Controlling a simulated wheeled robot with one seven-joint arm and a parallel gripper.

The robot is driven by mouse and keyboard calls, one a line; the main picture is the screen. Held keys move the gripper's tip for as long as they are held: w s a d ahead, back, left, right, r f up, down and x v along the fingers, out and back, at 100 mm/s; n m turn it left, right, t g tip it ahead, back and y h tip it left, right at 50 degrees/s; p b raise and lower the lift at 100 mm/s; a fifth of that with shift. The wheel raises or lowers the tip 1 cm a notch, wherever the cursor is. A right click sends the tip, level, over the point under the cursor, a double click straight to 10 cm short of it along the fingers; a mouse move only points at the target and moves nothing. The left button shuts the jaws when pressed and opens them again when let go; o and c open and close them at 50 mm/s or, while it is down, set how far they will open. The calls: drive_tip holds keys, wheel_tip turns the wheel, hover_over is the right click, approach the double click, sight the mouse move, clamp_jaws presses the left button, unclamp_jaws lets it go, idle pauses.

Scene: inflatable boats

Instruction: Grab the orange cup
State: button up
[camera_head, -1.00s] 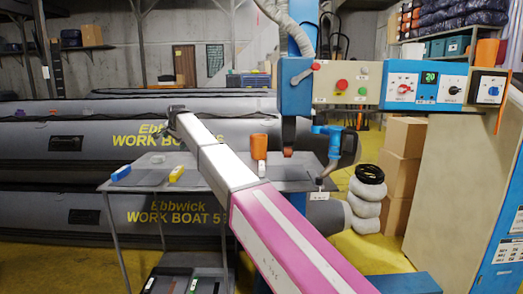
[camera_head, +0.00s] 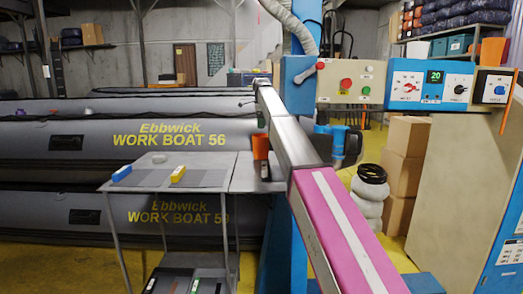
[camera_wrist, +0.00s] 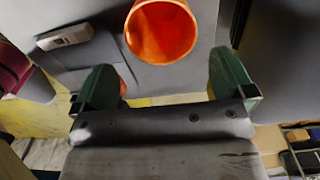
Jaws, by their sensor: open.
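The orange cup (camera_head: 261,147) stands on the grey table (camera_head: 215,180) in the head view, partly behind my arm. In the wrist view the cup (camera_wrist: 160,32) shows its open rim at the top centre, past my fingertips and between their lines. My gripper (camera_wrist: 167,78) is open with two green fingers spread wide and nothing between them. The cup is apart from both fingers. In the head view I cannot make out my fingers.
The blue machine with a control panel (camera_head: 400,85) stands to the right. Grey inflatable boats (camera_head: 60,140) lie behind the table.

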sight(261, 140)
wheel_tip(261, 140, down, 9)
drive_tip(key=shift+f, duration=0.15)
drive_tip(key=c, duration=0.7)
